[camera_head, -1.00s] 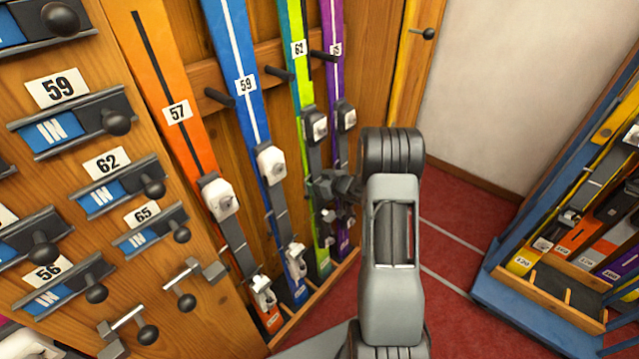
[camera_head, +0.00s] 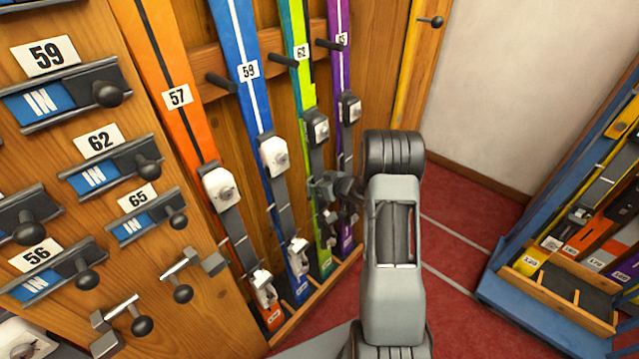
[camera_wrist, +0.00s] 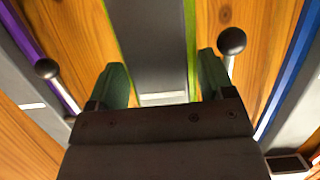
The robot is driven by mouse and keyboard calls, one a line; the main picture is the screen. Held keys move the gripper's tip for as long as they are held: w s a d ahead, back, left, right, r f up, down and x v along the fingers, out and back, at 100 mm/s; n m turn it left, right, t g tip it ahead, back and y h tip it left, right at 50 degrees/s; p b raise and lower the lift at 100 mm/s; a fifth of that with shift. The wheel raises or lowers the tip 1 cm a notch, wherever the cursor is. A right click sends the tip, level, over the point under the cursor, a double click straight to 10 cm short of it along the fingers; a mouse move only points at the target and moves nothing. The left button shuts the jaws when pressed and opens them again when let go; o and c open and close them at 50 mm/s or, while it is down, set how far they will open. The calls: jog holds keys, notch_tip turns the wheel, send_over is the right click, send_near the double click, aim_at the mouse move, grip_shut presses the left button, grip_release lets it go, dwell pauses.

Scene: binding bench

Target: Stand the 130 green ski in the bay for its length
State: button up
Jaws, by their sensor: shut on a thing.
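The green ski (camera_head: 297,75), tagged 62, stands upright in the wooden wall rack between a blue and a purple ski. Its length mark is too small to read. My gripper (camera_head: 330,188) is shut on its middle, below the black and white toe binding. In the wrist view my gripper's dark green fingers (camera_wrist: 163,88) flank the ski's grey plate (camera_wrist: 148,40), with green edges showing. The blue-framed rack (camera_head: 500,285) at the right has length marks along its front. Its upper part is cut off by the picture edge.
The orange ski (camera_head: 168,70), blue ski (camera_head: 238,40) and purple ski (camera_head: 338,75) stand close by, with dark pegs (camera_head: 284,60) between them. A board of numbered slide tags (camera_head: 100,176) fills the left. Red floor (camera_head: 455,225) lies open between the racks.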

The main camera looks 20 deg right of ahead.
jog(key=shift+w+r, duration=0.1)
jog(key=shift+r, duration=0.05)
jog(key=o, duration=1.5)
jog(key=shift+c, duration=0.2)
jog(key=o, duration=0.4)
jog(key=shift+c, duration=0.2)
jog(key=shift+f, duration=0.2)
jog(key=shift+s+r, duration=0.1)
jog(key=shift+s, duration=0.1)
